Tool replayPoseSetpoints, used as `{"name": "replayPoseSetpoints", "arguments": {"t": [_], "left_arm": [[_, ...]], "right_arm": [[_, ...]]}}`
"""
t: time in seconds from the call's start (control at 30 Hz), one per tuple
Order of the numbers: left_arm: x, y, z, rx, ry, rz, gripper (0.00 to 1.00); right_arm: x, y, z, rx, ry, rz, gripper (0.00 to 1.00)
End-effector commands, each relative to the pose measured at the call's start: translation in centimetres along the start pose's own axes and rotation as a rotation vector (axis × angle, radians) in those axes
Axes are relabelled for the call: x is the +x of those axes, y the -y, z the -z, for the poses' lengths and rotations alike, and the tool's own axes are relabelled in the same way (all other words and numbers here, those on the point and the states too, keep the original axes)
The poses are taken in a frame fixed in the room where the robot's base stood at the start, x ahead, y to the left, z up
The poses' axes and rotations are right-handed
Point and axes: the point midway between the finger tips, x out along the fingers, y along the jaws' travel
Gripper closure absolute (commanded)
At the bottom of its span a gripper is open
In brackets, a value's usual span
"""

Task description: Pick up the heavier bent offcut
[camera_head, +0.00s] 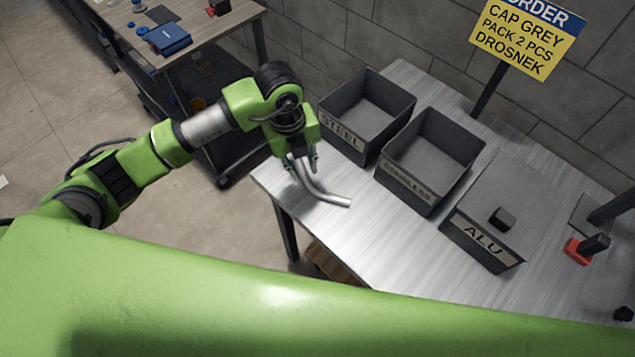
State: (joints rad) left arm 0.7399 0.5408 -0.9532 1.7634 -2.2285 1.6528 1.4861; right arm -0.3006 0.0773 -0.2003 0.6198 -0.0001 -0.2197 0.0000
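A bent offcut (327,196), a silvery metal tube, is at the left end of the metal table. Its lower end points right and its upper end runs up to my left gripper (303,163). The gripper points down over the table, with its fingers around the tube's upper end. I cannot tell whether the fingers are closed on the tube or only beside it, or whether a second offcut lies there. No weight difference shows. My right gripper is not in view.
Grey bins labelled STEEL (341,130), STAINLESS (407,184) and ALU (482,245) stand along the table (352,245). The ALU bin has a lid with a dark knob (502,217). A red-based device (578,250) and an order sign (527,38) are at right.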

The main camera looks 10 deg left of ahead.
Motion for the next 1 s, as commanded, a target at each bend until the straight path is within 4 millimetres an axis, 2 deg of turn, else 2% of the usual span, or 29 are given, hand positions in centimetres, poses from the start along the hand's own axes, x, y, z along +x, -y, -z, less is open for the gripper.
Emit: {"name": "replayPoseSetpoints", "arguments": {"t": [0.23,0.4,0.67,0.77,1.0], "left_arm": [[2.8,-0.1,-0.1,0.0,-0.005,-0.002,0.77],[4.9,0.0,-0.2,0.001,-0.002,0.0,0.77],[5.3,0.0,-0.2,0.002,-0.001,0.001,0.77],[5.3,0.0,-0.2,0.002,-0.001,0.001,1.0],[5.2,0.0,-0.3,0.002,-0.001,0.002,1.0]], "right_arm": [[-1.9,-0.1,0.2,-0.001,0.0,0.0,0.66],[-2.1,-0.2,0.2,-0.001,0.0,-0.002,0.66],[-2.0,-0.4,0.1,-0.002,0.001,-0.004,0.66],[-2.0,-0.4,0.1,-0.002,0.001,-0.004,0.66],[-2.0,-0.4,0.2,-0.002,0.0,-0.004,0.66]]}}
